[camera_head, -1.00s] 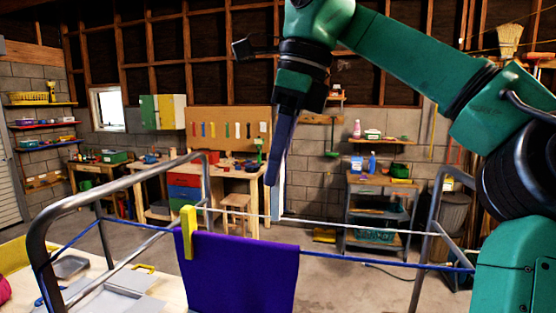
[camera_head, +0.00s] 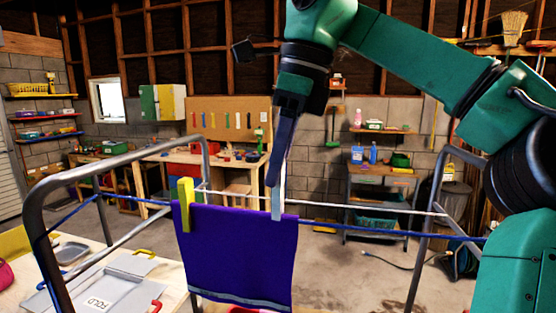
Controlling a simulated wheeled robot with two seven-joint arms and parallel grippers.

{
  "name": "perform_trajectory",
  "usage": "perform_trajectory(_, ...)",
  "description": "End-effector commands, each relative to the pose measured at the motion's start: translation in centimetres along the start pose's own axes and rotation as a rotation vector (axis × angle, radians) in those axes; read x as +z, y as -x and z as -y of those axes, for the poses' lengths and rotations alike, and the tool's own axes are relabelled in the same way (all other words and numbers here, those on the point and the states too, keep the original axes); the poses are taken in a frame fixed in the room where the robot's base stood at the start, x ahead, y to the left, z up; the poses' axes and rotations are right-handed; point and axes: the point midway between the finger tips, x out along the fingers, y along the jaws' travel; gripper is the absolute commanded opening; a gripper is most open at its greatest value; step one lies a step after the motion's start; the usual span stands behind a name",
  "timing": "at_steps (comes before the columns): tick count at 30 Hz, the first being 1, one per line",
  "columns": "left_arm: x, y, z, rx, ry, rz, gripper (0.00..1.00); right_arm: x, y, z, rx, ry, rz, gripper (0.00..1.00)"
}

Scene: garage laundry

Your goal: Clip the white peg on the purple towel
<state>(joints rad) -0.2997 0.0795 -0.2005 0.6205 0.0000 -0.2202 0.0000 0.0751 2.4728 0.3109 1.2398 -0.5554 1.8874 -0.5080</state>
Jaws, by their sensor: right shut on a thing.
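The purple towel (camera_head: 238,250) hangs over the blue line of the drying rack, with a pale stripe near its lower edge. A yellow peg (camera_head: 186,204) sits on its top left. My right gripper (camera_head: 273,181) points down above the towel's top right corner, shut on the white peg (camera_head: 277,204). The peg looks pale grey-blue and is upright. Its lower end overlaps the towel's top edge in the picture; I cannot tell whether it grips the cloth. My left gripper is not in view.
The rack's metal frame (camera_head: 54,192) rises at the left, with another bar at the right. A white line (camera_head: 350,208) runs behind the blue one. A table with a grey folding board (camera_head: 105,292) is at the lower left. Shelves and a workbench stand farther back.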

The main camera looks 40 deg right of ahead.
Motion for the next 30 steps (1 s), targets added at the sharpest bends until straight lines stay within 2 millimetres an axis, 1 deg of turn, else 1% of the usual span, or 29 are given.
perform_trajectory(1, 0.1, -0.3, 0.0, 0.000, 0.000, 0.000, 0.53, -0.1, -0.4, 0.0, 0.000, 0.000, 0.000, 0.00)
perform_trajectory(10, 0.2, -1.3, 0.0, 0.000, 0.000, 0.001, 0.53, -0.5, -1.9, 0.0, 0.000, -0.001, 0.000, 0.00)
perform_trajectory(24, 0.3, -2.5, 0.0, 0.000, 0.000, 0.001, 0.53, -1.1, -4.1, 0.1, 0.001, 0.000, -0.001, 0.00)
perform_trajectory(29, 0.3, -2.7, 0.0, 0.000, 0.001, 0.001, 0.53, -1.2, -4.7, 0.1, 0.001, -0.001, -0.003, 0.00)
perform_trajectory(30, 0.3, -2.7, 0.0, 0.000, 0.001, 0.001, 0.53, -1.2, -4.6, 0.1, 0.000, -0.001, -0.003, 0.34)
